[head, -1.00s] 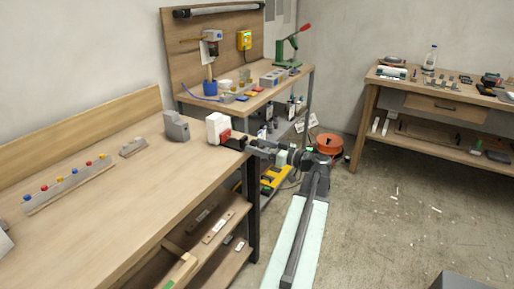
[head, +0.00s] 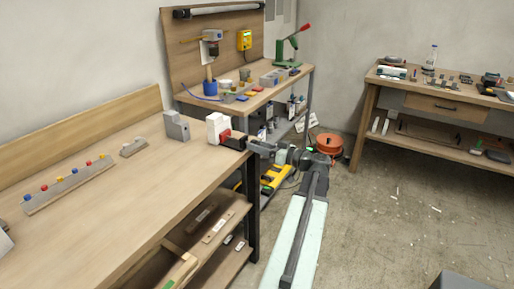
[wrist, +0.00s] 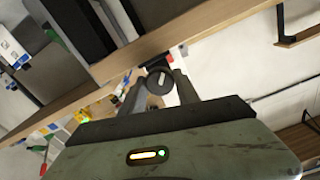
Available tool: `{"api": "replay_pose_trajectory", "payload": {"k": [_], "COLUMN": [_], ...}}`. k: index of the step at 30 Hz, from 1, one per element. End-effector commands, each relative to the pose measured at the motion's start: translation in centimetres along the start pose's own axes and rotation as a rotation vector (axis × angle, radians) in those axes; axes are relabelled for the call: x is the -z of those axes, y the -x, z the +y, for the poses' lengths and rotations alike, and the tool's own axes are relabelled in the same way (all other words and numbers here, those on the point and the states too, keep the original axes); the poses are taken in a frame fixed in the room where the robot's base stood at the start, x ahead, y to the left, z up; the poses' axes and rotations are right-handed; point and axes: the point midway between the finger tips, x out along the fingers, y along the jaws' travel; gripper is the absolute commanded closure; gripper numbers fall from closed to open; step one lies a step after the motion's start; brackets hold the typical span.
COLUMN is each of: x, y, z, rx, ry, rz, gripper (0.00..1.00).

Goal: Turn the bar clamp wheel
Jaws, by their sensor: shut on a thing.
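The bar clamp (head: 217,126) is a white block with a red part and a black part, at the right end of the near wooden bench. Its wheel (wrist: 159,79) shows in the wrist view as a round dark knob with a light slot mark. My gripper (wrist: 160,88) has one finger on each side of the wheel and is shut on it. In the head view my gripper (head: 257,146) reaches the black end of the clamp from the right, at the bench edge. The fingers hide the sides of the wheel.
A grey block (head: 177,126) and a rail with coloured knobs (head: 70,184) stand on the same bench, left of the clamp. A second bench (head: 245,100) with tools is behind. An orange cable reel (head: 328,143) lies on the floor. Open floor is at the right.

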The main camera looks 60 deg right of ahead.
Motion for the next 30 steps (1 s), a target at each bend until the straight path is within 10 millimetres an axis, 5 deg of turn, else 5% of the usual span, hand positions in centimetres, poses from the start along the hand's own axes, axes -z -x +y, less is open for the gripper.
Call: {"api": "replay_pose_trajectory", "payload": {"k": [30], "x": [0.06], "y": [-0.01], "z": [0.13], "rx": [-0.001], "ry": [-0.907], "rz": [0.003], "gripper": [1.00]}}
